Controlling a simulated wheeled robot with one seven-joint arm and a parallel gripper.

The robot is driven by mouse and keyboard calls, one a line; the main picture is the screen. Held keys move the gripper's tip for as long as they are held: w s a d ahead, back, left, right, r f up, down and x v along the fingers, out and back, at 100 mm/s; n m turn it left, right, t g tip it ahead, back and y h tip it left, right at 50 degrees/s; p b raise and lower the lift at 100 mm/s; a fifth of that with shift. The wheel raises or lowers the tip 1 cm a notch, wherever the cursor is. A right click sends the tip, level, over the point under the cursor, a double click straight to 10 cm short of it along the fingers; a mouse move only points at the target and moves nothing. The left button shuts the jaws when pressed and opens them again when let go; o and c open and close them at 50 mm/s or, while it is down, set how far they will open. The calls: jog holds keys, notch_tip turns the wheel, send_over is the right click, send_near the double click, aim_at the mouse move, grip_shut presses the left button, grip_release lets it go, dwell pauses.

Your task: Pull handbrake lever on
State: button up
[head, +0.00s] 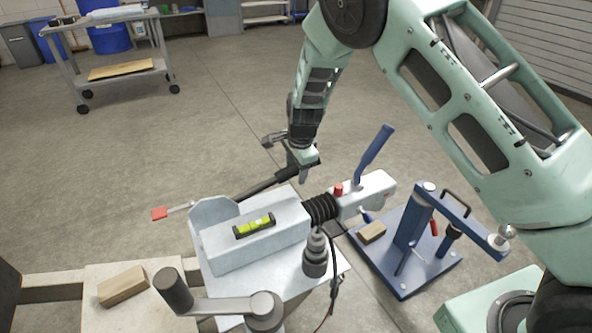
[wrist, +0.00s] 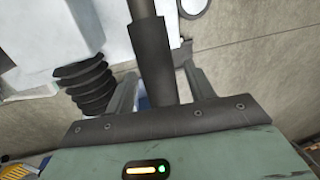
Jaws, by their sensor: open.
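The handbrake lever (head: 263,187) is a dark bar with a black grip, slanting up to the right behind the grey drawbar housing (head: 255,247). My gripper (head: 303,170) is at the grip end of the lever. In the wrist view the dark grip (wrist: 152,50) runs between the two fingers of my gripper (wrist: 163,80). The fingers are open, with gaps visible on both sides of the grip. The lower end of the grip is hidden behind the gripper body.
Black bellows (head: 321,208) and a white coupling head (head: 366,192) with a blue handle (head: 375,152) lie just right of the lever. A red-ended rod (head: 160,213) sticks out left. A blue stand (head: 408,250) is at right.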

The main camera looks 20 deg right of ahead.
grip_shut()
jog(key=shift+a+r+p, duration=0.15)
jog(key=shift+r+p, duration=0.5)
jog(key=shift+p, duration=0.25)
jog(key=s+a+r+n+t+h+p, duration=0.1)
jog(key=s+a+r+t+h+p, duration=0.1)
jog(key=a+r+h+p, duration=0.8)
jog(key=shift+s+a+r, duration=0.4)
jog(key=shift+a+r, duration=1.65)
jog(key=shift+r, duration=1.2)
